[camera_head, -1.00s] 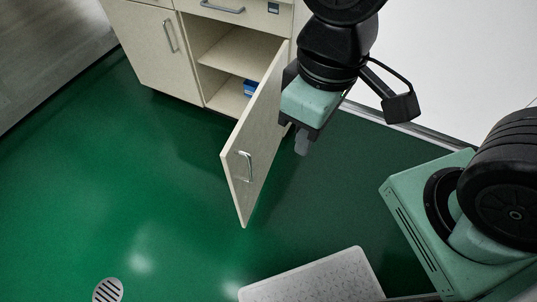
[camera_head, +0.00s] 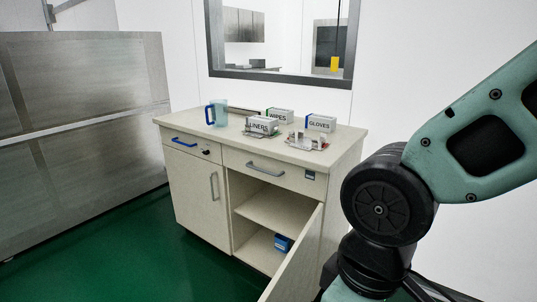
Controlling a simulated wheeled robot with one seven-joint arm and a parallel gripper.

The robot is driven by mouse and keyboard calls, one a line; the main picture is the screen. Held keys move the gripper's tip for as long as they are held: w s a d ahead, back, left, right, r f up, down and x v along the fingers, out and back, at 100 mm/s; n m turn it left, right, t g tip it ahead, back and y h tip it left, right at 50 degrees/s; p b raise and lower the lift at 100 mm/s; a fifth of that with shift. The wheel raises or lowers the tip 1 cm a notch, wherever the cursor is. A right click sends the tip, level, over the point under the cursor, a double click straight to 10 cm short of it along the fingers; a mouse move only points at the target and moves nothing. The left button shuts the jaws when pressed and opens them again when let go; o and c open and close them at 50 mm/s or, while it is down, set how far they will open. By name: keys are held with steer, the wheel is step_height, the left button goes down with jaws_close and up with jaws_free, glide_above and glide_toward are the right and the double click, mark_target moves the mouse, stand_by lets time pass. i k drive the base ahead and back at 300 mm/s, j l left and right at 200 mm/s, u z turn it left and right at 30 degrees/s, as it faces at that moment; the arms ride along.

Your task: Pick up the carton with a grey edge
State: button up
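Three white cartons stand on the cabinet's worktop (camera_head: 200,130) in the head view. The carton marked LINERS (camera_head: 262,124) is at the front and seems to have a grey edge, though it is small here. The WIPES carton (camera_head: 281,115) is behind it and shows a green edge. The GLOVES carton (camera_head: 321,122) is to the right and shows a blue edge. My arm (camera_head: 385,200) is at the right, well apart from the cartons. My gripper is out of view below the frame.
A clear jug with a blue handle (camera_head: 219,114) stands at the worktop's left. A tray of small items (camera_head: 306,142) lies in front of GLOVES. The cabinet door (camera_head: 296,262) hangs open near my arm. A blue box (camera_head: 283,242) sits inside. Green floor is free at left.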

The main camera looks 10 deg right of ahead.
mark_target(257, 123)
steer(key=j, duration=0.85)
steer(key=i+j+z, duration=0.1)
steer(key=j, duration=0.45)
steer(key=i+j+z, duration=0.15)
steer(key=j, duration=0.4)
steer(key=i+j+z, duration=0.1)
steer(key=j, duration=0.5)
steer(key=i+j+z, duration=0.15)
steer(key=j, duration=0.45)
steer(key=i+j+z, duration=0.1)
steer(key=j, duration=0.5)
steer(key=i+j+z, duration=0.1)
steer(key=i+j, duration=0.15)
steer(key=i+j+z, duration=0.1)
steer(key=j, duration=0.3)
steer(key=i+j+z, duration=0.15)
steer(key=i+j, duration=0.2)
steer(key=i+j+z, duration=0.1)
steer(key=j, duration=0.25)
steer(key=i+j+z, duration=0.15)
steer(key=i, duration=0.35)
steer(key=i+j+z, duration=0.2)
steer(key=i, duration=0.35)
